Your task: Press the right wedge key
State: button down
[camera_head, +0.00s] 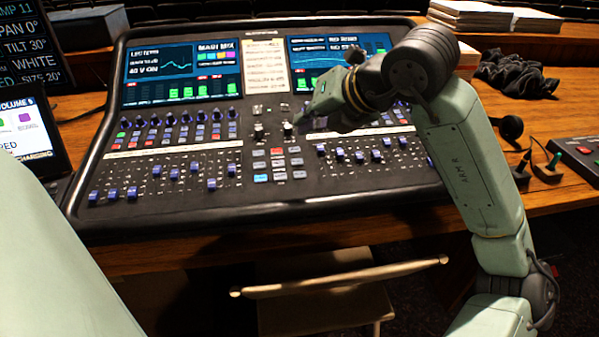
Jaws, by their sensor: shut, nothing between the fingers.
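The mixing desk (265,211) fills the middle of the view. Two small raised keys stand side by side at its centre, below the white label strip. The left one (258,131) is clear of my arm. The right one (288,128) is just left of and below my gripper's tip. These look like the wedge keys, but their lettering is too small to read. My gripper (301,117) reaches in from the right, shut and empty, pointing down and left. It is very close to the right key; I cannot tell whether they touch.
Several coloured square buttons (277,164) lie below the keys, with fader banks on both sides. Two screens (181,72) stand at the back. A laptop (28,140) is left. Cloth (512,75), paper stacks and a small button box (580,157) are right. A wooden chair is in front.

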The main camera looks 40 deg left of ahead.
jog(key=shift+f, duration=0.15)
jog(key=b, duration=0.5)
send_over(304, 174)
notch_tip(304, 174, down, 8)
jog(key=shift+d+r, duration=0.1)
jog(key=shift+f+b, duration=0.35)
jog(key=shift+b, duration=0.05)
dwell(0.7)
jog(key=shift+f+b, duration=0.4)
jog(key=shift+b, duration=0.15)
jog(key=shift+f+b, duration=0.35)
jog(key=shift+b, duration=0.05)
dwell(0.4)
jog(key=shift+r, duration=0.1)
jog(key=shift+r+p, duration=0.4)
jog(key=shift+r, duration=0.3)
